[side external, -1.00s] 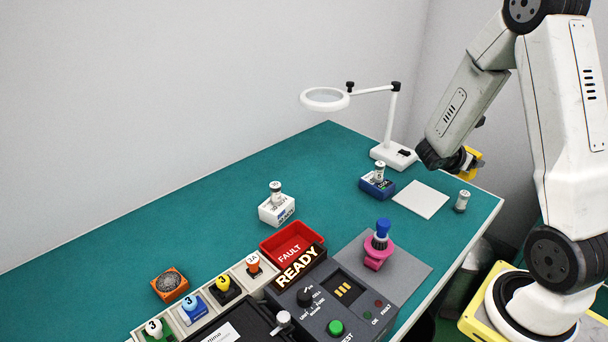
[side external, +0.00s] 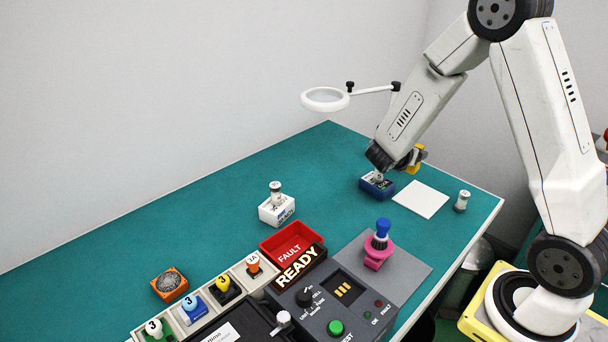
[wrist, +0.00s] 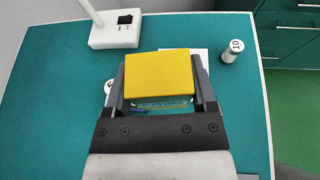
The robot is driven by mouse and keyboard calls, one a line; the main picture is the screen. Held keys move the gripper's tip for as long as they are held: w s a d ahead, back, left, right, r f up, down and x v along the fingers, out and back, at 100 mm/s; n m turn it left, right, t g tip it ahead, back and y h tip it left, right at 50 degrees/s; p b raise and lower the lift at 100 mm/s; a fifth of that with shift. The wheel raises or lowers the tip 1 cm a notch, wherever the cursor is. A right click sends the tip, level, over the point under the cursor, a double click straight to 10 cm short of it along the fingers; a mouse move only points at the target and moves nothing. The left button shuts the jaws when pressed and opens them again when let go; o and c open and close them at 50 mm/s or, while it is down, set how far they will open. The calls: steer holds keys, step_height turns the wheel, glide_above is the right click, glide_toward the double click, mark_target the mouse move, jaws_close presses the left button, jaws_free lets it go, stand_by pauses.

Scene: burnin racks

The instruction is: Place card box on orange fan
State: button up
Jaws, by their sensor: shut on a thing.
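The card box, a yellow box (wrist: 158,77), is held between the two fingers of my gripper (wrist: 160,100) in the wrist view. In the side view the yellow box (side external: 415,157) shows only partly, beside the wrist, above the table and near the blue box. My gripper is shut on it; the fingers are mostly hidden in the side view. The orange fan (side external: 170,284), a square orange frame with a round grey face, lies flat on the green table at the lower left, far from my gripper. Its top is bare.
A blue box (side external: 376,187) with a cylinder on it is below my wrist. A white box (side external: 276,211) with a cylinder, a red FAULT tray (side external: 270,247) and a magnifier lamp (side external: 325,99) stand around. A white pad (side external: 421,199) lies at right. The table's back left is clear.

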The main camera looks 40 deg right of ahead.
steer(key=w+a+n+t+y, duration=0.15)
steer(key=w+a, duration=0.25)
steer(key=a, duration=0.4)
steer(key=w+a+r+n+t, duration=0.1)
steer(key=w+a+n+t, duration=0.2)
steer(key=a, duration=0.5)
steer(key=w+a+n+t+y, duration=0.1)
steer(key=w+a+n+t, duration=0.2)
steer(key=a, duration=0.6)
steer(key=s+a+n+t+y, duration=0.1)
steer(key=a+n+y, duration=0.1)
steer(key=a, duration=1.1)
steer(key=s+a+r+n+t+y, duration=0.1)
steer(key=s+a+n+t+y, duration=0.1)
steer(key=a, duration=1.1)
steer(key=shift+s+a+n+y, duration=0.15)
steer(key=shift+a+n+y, duration=0.25)
steer(key=shift+y, duration=0.65)
steer(key=shift+r+t, duration=0.1)
steer(key=shift+t, duration=0.15)
